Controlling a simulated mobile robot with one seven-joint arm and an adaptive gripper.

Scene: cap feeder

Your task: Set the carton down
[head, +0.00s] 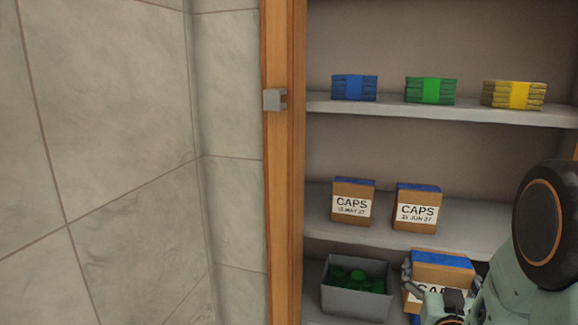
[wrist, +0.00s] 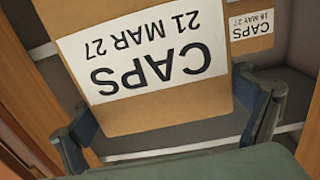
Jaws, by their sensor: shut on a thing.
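My gripper (head: 440,292) is shut on a brown carton (head: 443,261) with a blue top and a white CAPS label, at the lower right of the head view. In the wrist view the carton (wrist: 135,108) fills the upper middle, its label upside down and reading CAPS 21 MAR 27. The gripper's fingers (wrist: 165,128) are on both sides of it. The carton is in front of the lower shelf area; whether its base touches a shelf is hidden.
Two CAPS cartons, 18 MAY 27 (head: 351,202) and 25 JUN 27 (head: 417,207), stand on the middle shelf (head: 325,221). A grey bin (head: 354,300) of green caps is left of the held carton. Blue, green and yellow bundles sit on the top shelf (head: 380,109). A wooden post (head: 284,180) bounds the left.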

